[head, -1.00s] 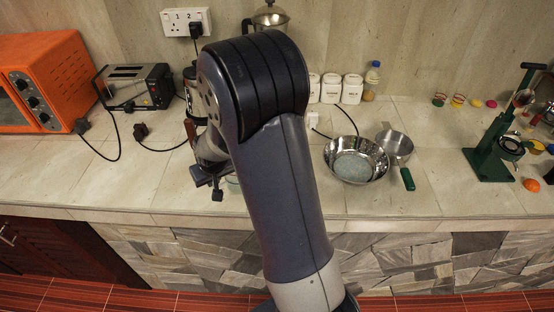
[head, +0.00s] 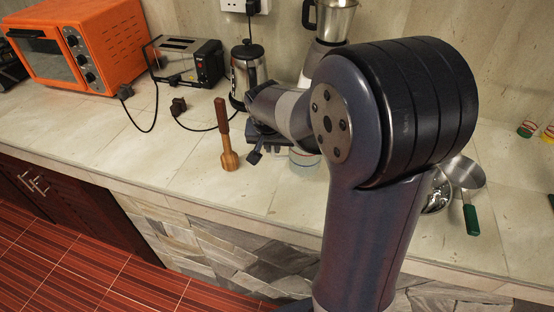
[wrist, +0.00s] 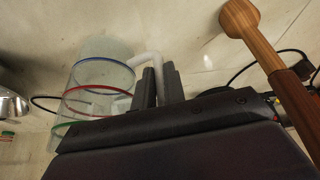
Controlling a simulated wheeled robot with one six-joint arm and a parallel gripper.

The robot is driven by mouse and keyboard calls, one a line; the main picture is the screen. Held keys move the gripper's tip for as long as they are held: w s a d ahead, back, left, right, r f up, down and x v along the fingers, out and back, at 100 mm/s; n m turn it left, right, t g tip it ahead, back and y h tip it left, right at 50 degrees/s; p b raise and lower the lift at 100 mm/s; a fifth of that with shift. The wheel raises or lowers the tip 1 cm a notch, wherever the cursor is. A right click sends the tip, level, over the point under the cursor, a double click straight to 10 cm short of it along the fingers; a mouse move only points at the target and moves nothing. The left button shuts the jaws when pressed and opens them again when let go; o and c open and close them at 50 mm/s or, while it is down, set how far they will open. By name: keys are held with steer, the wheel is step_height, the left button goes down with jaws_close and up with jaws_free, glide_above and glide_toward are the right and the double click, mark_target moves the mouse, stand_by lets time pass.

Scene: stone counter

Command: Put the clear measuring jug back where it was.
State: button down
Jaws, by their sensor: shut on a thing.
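The clear measuring jug (wrist: 98,74) shows in the wrist view, with blue, red and green bands around it and a pale handle. My gripper (wrist: 158,86) is shut on the handle, at the jug's right side. In the head view only a small part of the jug (head: 305,158) shows beside my gripper (head: 266,142), over the counter's front half. My arm hides the rest. I cannot tell whether the jug's base touches the counter.
A wooden pestle (head: 226,140) stands close left of my gripper. A glass-and-metal press (head: 247,75) and a blender-like appliance (head: 328,30) stand behind. A toaster (head: 185,62) and orange oven (head: 80,45) are left. A green-handled pan (head: 463,172) is right, beside a partly hidden bowl (head: 438,192).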

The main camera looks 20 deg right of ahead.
mark_target(272, 156)
steer(key=shift+f, duration=2.15)
steer(key=c, duration=1.5)
jaws_free()
steer(key=shift+r, duration=0.45)
steer(key=v, duration=1.1)
steer(key=shift+s+r, duration=0.1)
steer(key=shift+s, duration=0.1)
